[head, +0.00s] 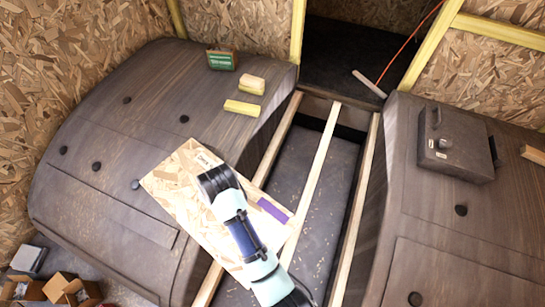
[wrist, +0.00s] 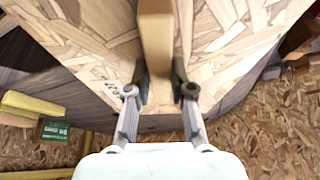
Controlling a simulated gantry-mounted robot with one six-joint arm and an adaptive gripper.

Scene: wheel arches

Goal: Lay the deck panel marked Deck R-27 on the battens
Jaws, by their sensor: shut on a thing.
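The deck panel (head: 185,190) is a pale chipboard board with a purple strip on one edge. A label (head: 204,160) at its upper corner starts with "Deck"; the rest is too small or hidden. In the head view, the panel lies at a slant over the left wheel arch and the left part of the gap. Its height is hard to tell. My gripper (wrist: 160,82) is shut on the wooden grip bar (wrist: 156,35) of the panel. My arm hides the panel's middle. Battens, including the middle one (head: 316,160) and right one (head: 360,200), run along the gap.
The left wheel arch (head: 110,120) bears a green box (head: 222,60) and yellow blocks (head: 245,108). A grey case (head: 455,145) sits on the right arch. Open cardboard boxes (head: 65,288) stand at lower left. A red cord (head: 405,45) hangs at the back.

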